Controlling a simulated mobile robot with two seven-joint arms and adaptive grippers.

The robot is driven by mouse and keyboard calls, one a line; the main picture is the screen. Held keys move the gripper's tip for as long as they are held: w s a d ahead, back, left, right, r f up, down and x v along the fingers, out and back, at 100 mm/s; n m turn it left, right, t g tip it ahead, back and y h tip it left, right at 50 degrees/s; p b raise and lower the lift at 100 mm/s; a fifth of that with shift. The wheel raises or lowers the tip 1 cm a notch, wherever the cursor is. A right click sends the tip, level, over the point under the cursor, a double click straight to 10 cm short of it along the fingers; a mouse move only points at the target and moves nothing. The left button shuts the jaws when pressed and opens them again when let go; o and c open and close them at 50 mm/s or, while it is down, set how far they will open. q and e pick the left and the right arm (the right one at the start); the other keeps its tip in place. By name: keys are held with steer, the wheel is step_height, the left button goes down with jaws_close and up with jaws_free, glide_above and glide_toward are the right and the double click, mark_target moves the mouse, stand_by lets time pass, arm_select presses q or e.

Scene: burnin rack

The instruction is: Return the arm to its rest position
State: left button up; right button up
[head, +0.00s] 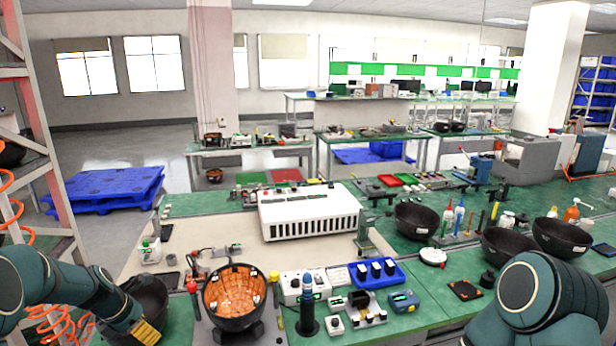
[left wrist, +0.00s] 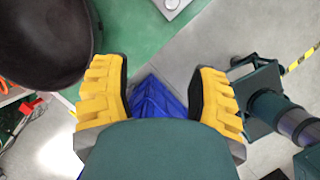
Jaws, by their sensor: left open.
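My left arm (head: 70,285) comes in from the left edge, bent low over the near left part of the bench. Its yellow-fingered left gripper (head: 147,331) is beside a black bowl (head: 152,298), which the arm partly hides. In the left wrist view the two yellow fingers of the left gripper (left wrist: 158,88) stand wide apart with nothing held between them. The dark bowl (left wrist: 45,40) shows there at upper left, apart from the fingers. My right arm (head: 545,295) shows at lower right; its gripper is out of view.
A copper-lined bowl (head: 235,297) stands on the bench right of the left gripper. A white vented unit (head: 310,212) sits farther back. Several small devices and black bowls crowd the right side. A rack (head: 40,120) stands at left. A blue object (left wrist: 155,100) lies below the fingers.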

arm_select(q)
steer(key=s+d+f+m+g+b, duration=0.1)
steer(key=s+d+f+m+b, duration=0.15)
steer(key=d+f+m, duration=0.45)
steer(key=s+d+f+m+b, duration=0.1)
steer(key=s+d+f+m, duration=0.2)
steer(key=d+f, duration=0.5)
steer(key=s+d+f+m+b, duration=0.2)
steer(key=s+d+f+m, duration=0.4)
steer(key=s+d+m, duration=0.1)
steer(key=s+d+f+m+g+h+b, duration=0.1)
steer(key=s+d+f+m+b, duration=0.2)
steer(key=s+d+f+m, duration=0.3)
steer(key=s+d+m, duration=0.1)
steer(key=s+m, duration=0.2)
steer(key=s, duration=0.2)
steer(key=shift+s+d+m+h+b, duration=0.25)
steer(key=shift+m+h+b, duration=0.05)
steer(key=shift+m+b, duration=0.1)
arm_select(e)
step_height(320, 180, down, 10)
steer(key=s, duration=0.1)
steer(key=shift+s+a+g, duration=0.2)
steer(key=shift+a+g, duration=0.05)
steer(key=shift+g, duration=0.05)
